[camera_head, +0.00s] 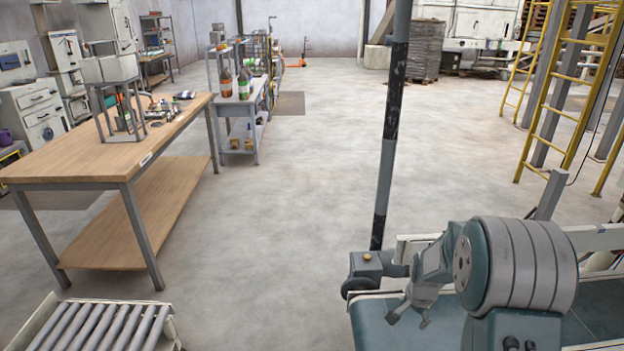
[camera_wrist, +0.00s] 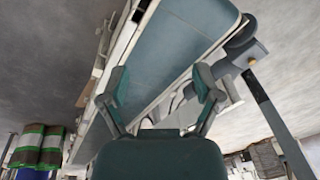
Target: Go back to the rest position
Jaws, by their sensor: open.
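My gripper (camera_head: 410,318) is at the lower right in the head view, above a flat teal surface (camera_head: 372,328) that looks like a conveyor belt. In the wrist view my gripper (camera_wrist: 160,92) has its two fingers spread apart with nothing between them. The teal surface (camera_wrist: 185,45) lies beyond the fingers there, with pale rails along its sides. From these views I cannot tell how far the fingertips are from it.
A grey post (camera_head: 388,150) with a dark clamp (camera_head: 368,266) stands close beside my gripper. A wooden workbench (camera_head: 95,160) and a roller conveyor (camera_head: 95,327) are at left. Yellow ladders (camera_head: 545,110) stand at right. The middle floor is clear. Striped stacks (camera_wrist: 40,145) show in the wrist view.

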